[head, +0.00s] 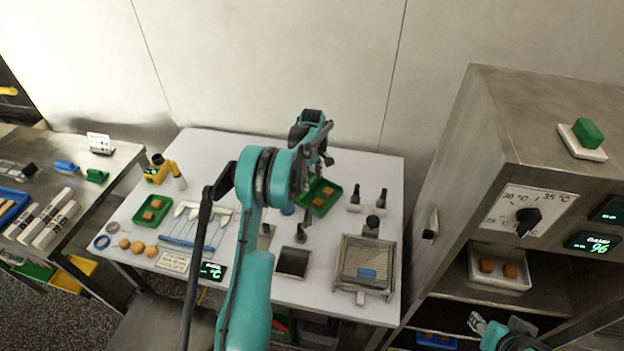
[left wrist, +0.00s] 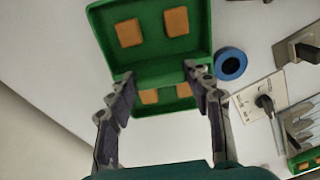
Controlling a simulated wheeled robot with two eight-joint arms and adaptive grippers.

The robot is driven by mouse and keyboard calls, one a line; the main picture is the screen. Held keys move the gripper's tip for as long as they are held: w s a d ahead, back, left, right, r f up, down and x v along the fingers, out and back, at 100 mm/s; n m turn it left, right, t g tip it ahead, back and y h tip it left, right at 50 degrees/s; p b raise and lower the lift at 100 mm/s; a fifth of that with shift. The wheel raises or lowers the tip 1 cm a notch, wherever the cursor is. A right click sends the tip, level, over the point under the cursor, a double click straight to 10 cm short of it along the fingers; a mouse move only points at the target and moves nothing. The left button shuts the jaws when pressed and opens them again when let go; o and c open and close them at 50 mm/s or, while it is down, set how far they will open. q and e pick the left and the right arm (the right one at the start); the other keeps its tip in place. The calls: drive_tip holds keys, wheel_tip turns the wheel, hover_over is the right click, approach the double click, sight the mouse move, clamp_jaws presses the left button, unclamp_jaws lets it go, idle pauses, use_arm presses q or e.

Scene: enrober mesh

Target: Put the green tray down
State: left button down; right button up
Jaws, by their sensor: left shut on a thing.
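The green tray (head: 334,204) with brown pieces in it is at the back middle of the white table, below my left gripper (head: 318,168). In the left wrist view the tray (left wrist: 203,25) shows at the top, with two brown squares inside. My left gripper (left wrist: 163,92) is shut on its near edge, one finger at each side. More green with two brown squares shows just below that edge; I cannot tell how it relates to the tray. Whether the tray touches the table is unclear. My right gripper (head: 478,322) is at the lower right, away from the tray; its jaws are unclear.
A steel cabinet (head: 480,140) stands at the right. The table's back left is clear.

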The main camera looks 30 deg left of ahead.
use_arm(q)
drive_tip(key=shift+f, duration=0.15)
drive_tip(key=c, duration=0.6)
unclamp_jaws()
drive_tip(key=shift+c, duration=0.2)
